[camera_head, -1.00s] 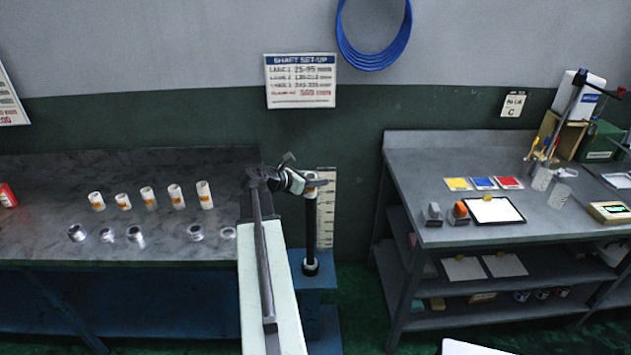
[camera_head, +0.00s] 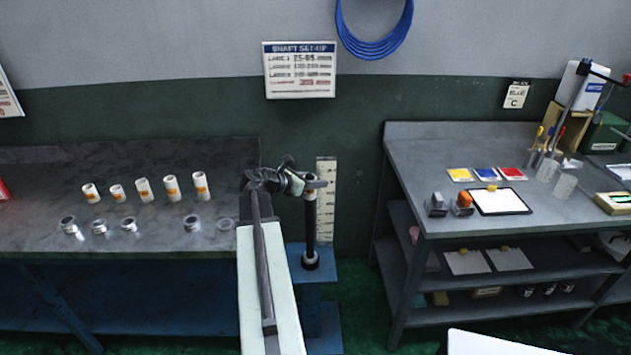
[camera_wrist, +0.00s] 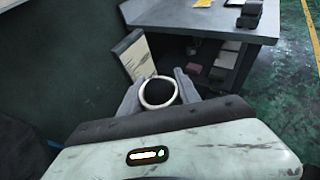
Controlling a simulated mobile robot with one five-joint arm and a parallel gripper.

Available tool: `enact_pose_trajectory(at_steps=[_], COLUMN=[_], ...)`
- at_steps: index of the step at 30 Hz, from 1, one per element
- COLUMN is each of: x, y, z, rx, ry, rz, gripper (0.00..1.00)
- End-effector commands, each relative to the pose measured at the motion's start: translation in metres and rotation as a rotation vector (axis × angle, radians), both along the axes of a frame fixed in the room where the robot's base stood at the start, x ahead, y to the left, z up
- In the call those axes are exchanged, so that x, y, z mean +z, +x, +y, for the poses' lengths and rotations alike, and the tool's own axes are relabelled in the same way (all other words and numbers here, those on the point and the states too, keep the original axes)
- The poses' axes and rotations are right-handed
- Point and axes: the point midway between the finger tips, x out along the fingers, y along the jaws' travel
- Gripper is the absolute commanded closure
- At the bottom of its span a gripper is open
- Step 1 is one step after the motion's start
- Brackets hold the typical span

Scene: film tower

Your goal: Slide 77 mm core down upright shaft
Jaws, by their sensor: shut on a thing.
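The black upright shaft (camera_head: 310,226) stands on a blue stand (camera_head: 318,268), with a dark collar and pale ring (camera_head: 310,262) near its foot. My gripper (camera_head: 316,185) is at the shaft's top. In the wrist view my gripper (camera_wrist: 158,88) is shut on a white core (camera_wrist: 146,101), seen as a pale ring between the two fingers. The core's middle looks dark. I cannot tell for sure whether the shaft's tip is inside the bore or just below it. In the head view the core is mostly hidden by the gripper.
A left bench (camera_head: 158,238) holds several white cores with orange labels (camera_head: 143,189) and several metal rings (camera_head: 192,223). A white measuring scale (camera_head: 326,205) stands just behind the shaft. A right bench (camera_head: 420,165) holds a clipboard (camera_head: 500,203) and coloured cards. Green floor shows between the benches.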

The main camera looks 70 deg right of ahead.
Motion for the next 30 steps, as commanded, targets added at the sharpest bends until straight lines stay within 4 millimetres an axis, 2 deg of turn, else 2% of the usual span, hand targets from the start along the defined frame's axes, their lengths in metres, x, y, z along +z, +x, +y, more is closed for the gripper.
enact_pose_trajectory(at_steps=[1,30], x=[-0.015,-0.149], y=[0.0,0.001], z=[0.0,0.001], rx=[0.0,0.001], ry=[0.0,0.0], rz=[0.0,0.0], gripper=[1.0,1.0])
